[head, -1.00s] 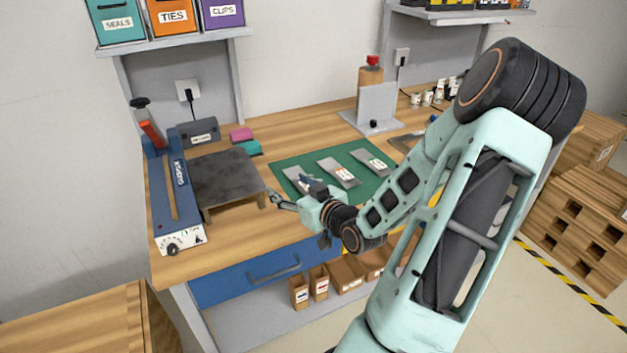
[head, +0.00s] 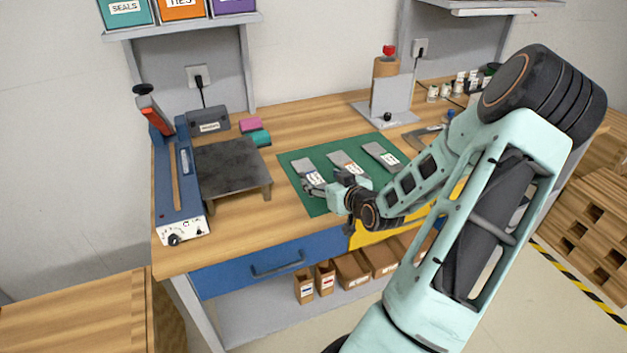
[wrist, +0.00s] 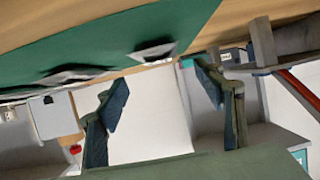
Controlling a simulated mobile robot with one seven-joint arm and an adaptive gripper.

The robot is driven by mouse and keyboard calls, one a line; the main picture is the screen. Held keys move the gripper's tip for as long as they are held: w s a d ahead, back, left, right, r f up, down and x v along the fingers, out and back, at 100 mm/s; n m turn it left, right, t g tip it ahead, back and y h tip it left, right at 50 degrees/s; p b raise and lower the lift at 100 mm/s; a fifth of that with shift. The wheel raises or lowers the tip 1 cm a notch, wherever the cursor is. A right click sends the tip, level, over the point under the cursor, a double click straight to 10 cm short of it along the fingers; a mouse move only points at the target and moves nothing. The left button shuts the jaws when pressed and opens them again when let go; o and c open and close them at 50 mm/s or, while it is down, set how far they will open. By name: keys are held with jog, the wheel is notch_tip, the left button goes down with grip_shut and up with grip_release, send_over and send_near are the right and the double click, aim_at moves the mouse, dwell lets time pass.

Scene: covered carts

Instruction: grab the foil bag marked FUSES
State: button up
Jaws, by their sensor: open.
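Three flat grey foil bags with small white labels lie on a green mat (head: 322,207) on the bench: a left bag (head: 306,165), a middle bag (head: 340,157) and a right bag (head: 374,148). The label print is too small to read, so I cannot tell which is marked FUSES. My gripper (head: 312,188) is at the near end of the left bag, partly covering the mat; I cannot tell its height. In the wrist view my gripper (wrist: 163,95) is open with nothing between its fingers. Two bags show there edge-on, one nearer (wrist: 75,75) and one farther (wrist: 152,50).
A low dark platform (head: 230,168) and a blue sealer (head: 168,180) stand to the left. Pink and teal blocks (head: 255,130) lie behind. Bare wood lies between platform and mat.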

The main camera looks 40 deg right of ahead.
aim_at(313, 176)
jog(key=x, duration=0.4)
jog(key=shift+w+f, duration=0.25)
jog(key=shift+f, duration=0.25)
jog(key=shift+c, duration=0.3)
jog(key=c, duration=1.2)
jog(key=shift+r, duration=0.15)
